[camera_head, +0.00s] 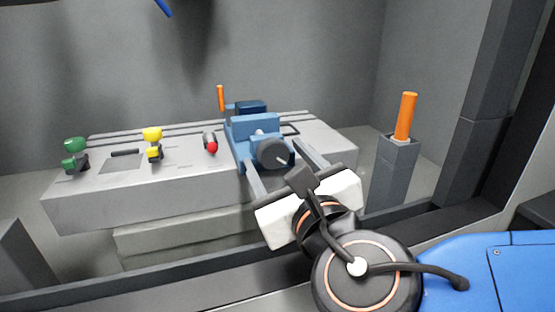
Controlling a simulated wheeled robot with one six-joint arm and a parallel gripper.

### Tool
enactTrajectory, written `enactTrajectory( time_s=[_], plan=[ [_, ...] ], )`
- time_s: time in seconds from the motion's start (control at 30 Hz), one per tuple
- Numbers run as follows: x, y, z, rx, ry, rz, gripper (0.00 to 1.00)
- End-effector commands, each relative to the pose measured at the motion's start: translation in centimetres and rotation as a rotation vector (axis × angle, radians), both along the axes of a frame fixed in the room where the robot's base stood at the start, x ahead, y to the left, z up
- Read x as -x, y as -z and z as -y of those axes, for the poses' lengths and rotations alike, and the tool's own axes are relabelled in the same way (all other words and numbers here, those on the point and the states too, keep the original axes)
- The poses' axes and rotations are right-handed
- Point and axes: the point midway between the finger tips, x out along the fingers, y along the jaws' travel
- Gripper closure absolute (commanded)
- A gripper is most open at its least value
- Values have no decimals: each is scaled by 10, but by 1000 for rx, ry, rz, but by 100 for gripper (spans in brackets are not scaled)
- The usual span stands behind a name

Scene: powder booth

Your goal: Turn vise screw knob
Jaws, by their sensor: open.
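The blue vise (254,128) stands on the grey bench near the middle of the view. Its screw knob (275,153) is a dark grey round disc with a light mark, facing me. My gripper (274,155) is open, with one grey finger to the left of the knob and the other to the right. The knob shows between the fingers, and I see no clear contact. Whether the fingertips reach the knob's depth is hard to tell. My wrist hides the bench front below the knob.
A red-tipped lever (211,143), a yellow knob (153,143) and a green knob (75,154) sit left on the bench (140,192). An orange handle (220,98) stands behind the vise. Another orange handle (405,116) rises from a grey post (393,172) at right.

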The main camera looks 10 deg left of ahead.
Motion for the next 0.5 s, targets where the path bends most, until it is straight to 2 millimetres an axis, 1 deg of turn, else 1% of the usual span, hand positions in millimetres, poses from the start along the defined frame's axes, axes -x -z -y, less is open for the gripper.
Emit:
enactTrajectory(
  time_s=[0.27,0.3,0.37,0.4,0.43,0.47,0.5],
  plan=[
    [-1,0,-1,0,0,0,38],
    [-1,0,0,0,0,0,43],
    [-1,0,-1,0,0,0,57],
    [-1,0,-1,0,0,0,67],
    [-1,0,-1,0,0,0,74],
    [-1,0,-1,0,0,0,80],
    [-1,0,0,0,0,0,80]
  ],
)
